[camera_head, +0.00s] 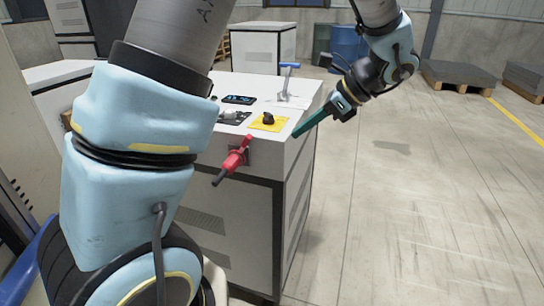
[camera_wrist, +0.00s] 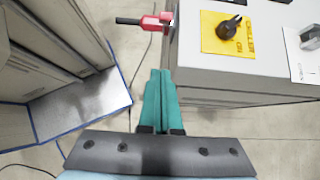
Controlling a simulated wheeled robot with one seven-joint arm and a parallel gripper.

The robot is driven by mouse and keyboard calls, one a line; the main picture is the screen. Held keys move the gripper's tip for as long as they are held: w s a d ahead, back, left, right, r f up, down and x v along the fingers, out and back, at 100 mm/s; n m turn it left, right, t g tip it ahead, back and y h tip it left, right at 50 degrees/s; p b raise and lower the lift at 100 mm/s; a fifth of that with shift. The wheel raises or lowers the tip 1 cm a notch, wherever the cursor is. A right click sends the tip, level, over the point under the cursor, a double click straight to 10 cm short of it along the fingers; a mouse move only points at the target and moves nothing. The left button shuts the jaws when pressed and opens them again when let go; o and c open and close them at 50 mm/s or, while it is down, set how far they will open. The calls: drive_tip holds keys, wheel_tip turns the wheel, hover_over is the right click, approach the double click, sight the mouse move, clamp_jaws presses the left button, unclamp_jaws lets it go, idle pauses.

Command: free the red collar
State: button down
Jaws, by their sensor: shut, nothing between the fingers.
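The red collar (camera_head: 238,158) is part of a red fitting with a black end, which sticks out from the front side of a white cabinet (camera_head: 235,187), just below its top edge. In the wrist view the red part (camera_wrist: 157,21) shows at the top, with its black end pointing left. My gripper (camera_head: 297,134) has long teal fingers, shut and empty, by the cabinet's right front corner. It is apart from the red collar, to its right. In the wrist view the shut fingertips (camera_wrist: 160,73) lie beside the cabinet corner; I cannot tell the gap.
On the cabinet top are a yellow plate (camera_head: 257,125) with a black knob (camera_head: 268,118), a pale knob (camera_head: 231,113), a dark display (camera_head: 239,99) and a blue-topped lever (camera_head: 288,80). The floor right of the cabinet is free. A blue-edged mat (camera_wrist: 85,105) lies left in the wrist view.

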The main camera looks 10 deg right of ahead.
sight(258, 138)
idle(0.3)
drive_tip(key=p+x, duration=0.1)
drive_tip(key=x, duration=0.8)
drive_tip(key=shift+a, duration=0.15)
drive_tip(key=a, duration=0.1)
drive_tip(key=w+a+r+p, duration=0.1)
drive_tip(key=shift+w+a, duration=0.25)
drive_tip(key=shift+a, duration=0.1)
drive_tip(key=shift+w+a+r+p, duration=0.15)
drive_tip(key=shift+w+a+p, duration=0.15)
drive_tip(key=shift+a, duration=0.1)
drive_tip(key=shift+r+h+p, duration=0.3)
drive_tip(key=shift+r+p, duration=0.05)
drive_tip(key=shift+p, duration=0.2)
drive_tip(key=shift+w+a+g+h+p, duration=0.1)
drive_tip(key=shift+a+g+h+p, duration=0.05)
drive_tip(key=shift+g+h+p, duration=0.15)
